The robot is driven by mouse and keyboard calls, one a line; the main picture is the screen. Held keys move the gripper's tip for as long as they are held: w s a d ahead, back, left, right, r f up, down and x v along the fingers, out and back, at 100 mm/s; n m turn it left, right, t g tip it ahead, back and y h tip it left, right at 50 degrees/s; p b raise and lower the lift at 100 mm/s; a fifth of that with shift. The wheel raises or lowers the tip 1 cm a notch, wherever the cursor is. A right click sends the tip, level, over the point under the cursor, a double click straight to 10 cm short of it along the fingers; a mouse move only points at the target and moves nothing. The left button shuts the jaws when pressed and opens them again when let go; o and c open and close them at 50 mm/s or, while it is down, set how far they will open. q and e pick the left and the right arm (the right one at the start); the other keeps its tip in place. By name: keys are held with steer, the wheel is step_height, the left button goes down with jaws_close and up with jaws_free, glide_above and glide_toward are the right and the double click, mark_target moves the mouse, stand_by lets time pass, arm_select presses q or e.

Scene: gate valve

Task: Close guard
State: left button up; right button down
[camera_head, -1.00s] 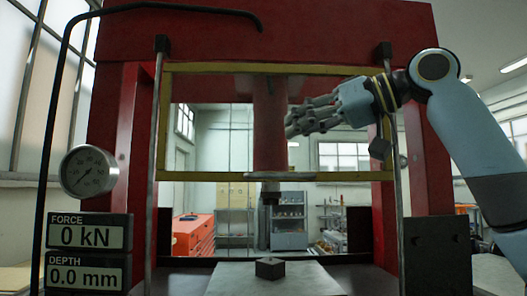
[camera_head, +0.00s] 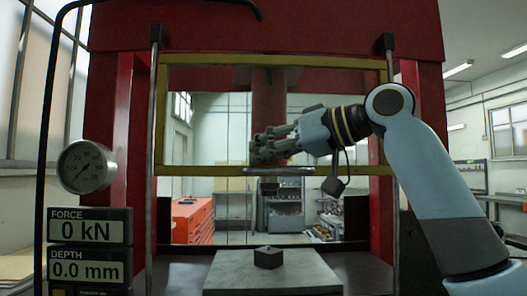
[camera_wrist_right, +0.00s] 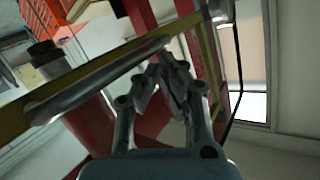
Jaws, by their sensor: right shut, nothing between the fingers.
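The guard is a yellow frame (camera_head: 210,170) with a clear middle, hanging raised in front of the red press. A grey handle bar (camera_head: 278,172) runs along its lower rail. The handle (camera_wrist_right: 100,82) also crosses the right wrist view diagonally beside the yellow rail. My right gripper (camera_head: 260,147) is shut and empty, just above the handle and in front of the guard. In the right wrist view its fingertips (camera_wrist_right: 162,66) are close to the handle's upper end; I cannot tell whether they touch it. My left gripper is not in view.
A dark block (camera_head: 268,257) sits on the grey press plate (camera_head: 225,276) below the guard, with open space between. Vertical rods (camera_head: 151,200) flank the guard. A gauge (camera_head: 86,167) and the force and depth displays (camera_head: 89,250) stand at left.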

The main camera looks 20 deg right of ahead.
step_height(320, 180, down, 26)
steer(key=b, duration=1.1)
steer(key=shift+b, duration=0.4)
steer(key=shift+f, duration=0.1)
step_height(320, 180, up, 5)
steer(key=p, duration=0.4)
steer(key=d+b+v, duration=0.1)
steer(key=b+v, duration=0.1)
steer(key=v, duration=0.8)
steer(key=shift+w+f, duration=0.25)
steer(key=shift+w, duration=0.1)
